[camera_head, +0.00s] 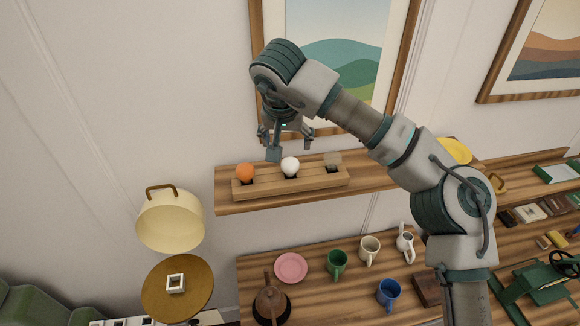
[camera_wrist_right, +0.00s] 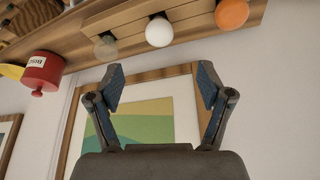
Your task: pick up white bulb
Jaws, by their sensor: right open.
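The white bulb (camera_head: 290,166) sits in the middle of a wooden holder (camera_head: 300,186) on the upper shelf, between an orange bulb (camera_head: 244,172) on the left and a clear greyish bulb (camera_head: 333,160) on the right. The white bulb also shows in the right wrist view (camera_wrist_right: 159,31), beyond the fingertips and between the other two bulbs. My right gripper (camera_head: 289,150) is open and empty, above and close to the holder. In the wrist view its two fingers (camera_wrist_right: 160,85) stand wide apart, with nothing between them. My left gripper is not in view.
The upper shelf (camera_head: 230,205) also bears a yellow plate (camera_head: 455,151). A lower shelf holds a pink plate (camera_head: 291,267), a green mug (camera_head: 337,264) and a blue mug (camera_head: 388,292). A framed picture (camera_head: 335,45) hangs behind my right arm. A red pot (camera_wrist_right: 41,72) shows in the wrist view.

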